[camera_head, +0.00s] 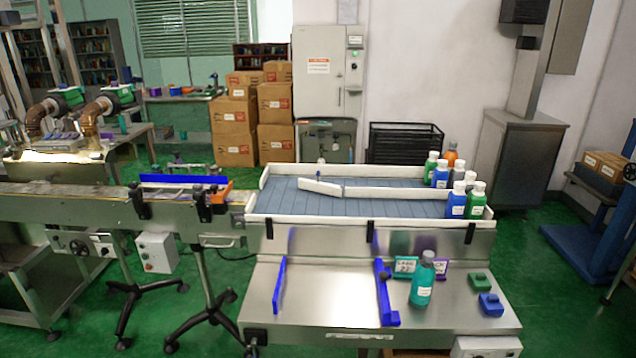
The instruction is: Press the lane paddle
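A short white paddle (319,187) sits on the grey-blue conveyor belt (284,200). It is set at an angle, its right end by the left end of a white lane divider (385,193). The divider splits the right part of the belt into a far and a near lane. Several capped bottles stand at the right end: green, orange and blue ones in the far lane, and blue and green ones (476,203) in the near lane. Neither of my grippers is in view.
A steel table (335,290) in front holds blue guide rails (383,292), a teal bottle (422,280), small label cards (405,265), a green block (479,282) and a blue block (491,304). White rails edge the belt. The belt's left part is clear.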

